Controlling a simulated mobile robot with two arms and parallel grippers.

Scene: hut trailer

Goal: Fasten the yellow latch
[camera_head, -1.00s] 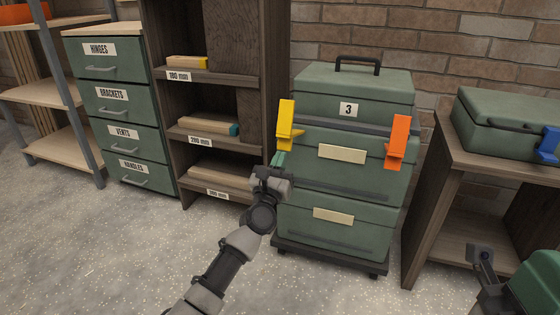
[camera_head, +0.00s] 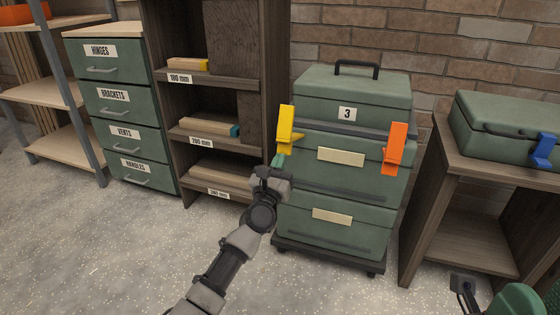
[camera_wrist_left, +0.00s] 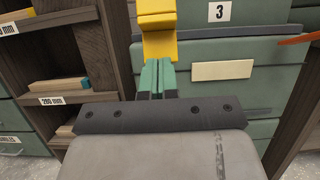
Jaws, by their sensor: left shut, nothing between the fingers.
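The yellow latch (camera_head: 286,128) is on the left front of the green stacked toolbox marked 3 (camera_head: 353,86). Its plate stands up across the seam below the top box, and a tab juts out at its lower part. My left gripper (camera_head: 278,161) is shut and empty, with its green fingertips just below the latch. In the left wrist view the fingertips (camera_wrist_left: 158,72) reach up to the lower edge of the yellow latch (camera_wrist_left: 158,30); I cannot tell whether they touch it.
An orange latch (camera_head: 395,148) is on the toolbox's right front. A shelf unit (camera_head: 222,83) stands left of the stack. A wooden stand (camera_head: 480,170) at right carries a green case (camera_head: 505,115) with a blue latch (camera_head: 545,148). The floor in front is clear.

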